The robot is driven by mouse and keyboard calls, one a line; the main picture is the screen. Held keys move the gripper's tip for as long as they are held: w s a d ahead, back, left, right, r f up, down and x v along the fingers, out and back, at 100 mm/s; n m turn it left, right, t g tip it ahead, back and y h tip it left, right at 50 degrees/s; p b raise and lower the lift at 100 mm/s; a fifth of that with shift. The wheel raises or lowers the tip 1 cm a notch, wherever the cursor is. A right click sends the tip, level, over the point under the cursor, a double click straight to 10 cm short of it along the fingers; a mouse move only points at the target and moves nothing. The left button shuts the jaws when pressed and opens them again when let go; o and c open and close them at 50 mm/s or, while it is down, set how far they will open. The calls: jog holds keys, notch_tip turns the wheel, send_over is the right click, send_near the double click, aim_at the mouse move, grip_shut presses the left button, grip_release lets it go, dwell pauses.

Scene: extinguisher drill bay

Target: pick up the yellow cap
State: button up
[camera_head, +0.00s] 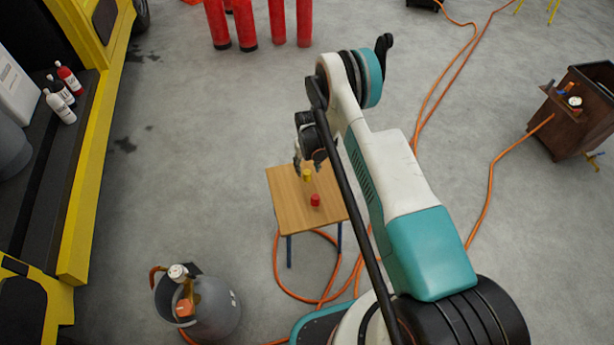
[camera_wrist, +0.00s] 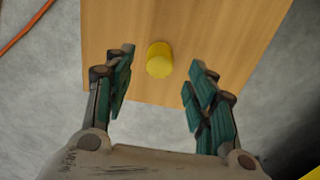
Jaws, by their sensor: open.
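The yellow cap (camera_head: 307,174) stands on the small wooden table (camera_head: 285,200) in the head view, close to my gripper (camera_head: 309,166). In the wrist view the yellow cap (camera_wrist: 159,60) is near the edge of the wooden table (camera_wrist: 215,40). My gripper (camera_wrist: 158,78) is open there, with one green-padded finger on each side of the cap and a gap on both sides. The cap lies roughly between and slightly beyond the fingertips. Nothing is held. Contact is not visible.
A red cap (camera_head: 315,200) stands on the same table, nearer the camera. An orange hose (camera_head: 290,285) loops around the table legs. A grey tank (camera_head: 212,308) stands at lower left. Red extinguishers (camera_head: 243,22) stand at the back. Grey floor left of the table is clear.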

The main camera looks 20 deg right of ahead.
aim_at(307, 172)
notch_tip(307, 172, down, 5)
jog(key=shift+w+r+b, duration=0.15)
jog(key=shift+r+b, duration=0.05)
jog(key=shift+b, duration=0.9)
jog(key=shift+r, duration=0.1)
jog(key=c, duration=0.9)
jog(key=shift+r, duration=0.1)
notch_tip(307, 172, up, 20)
jog(key=p, duration=0.6)
jog(key=shift+p, duration=0.4)
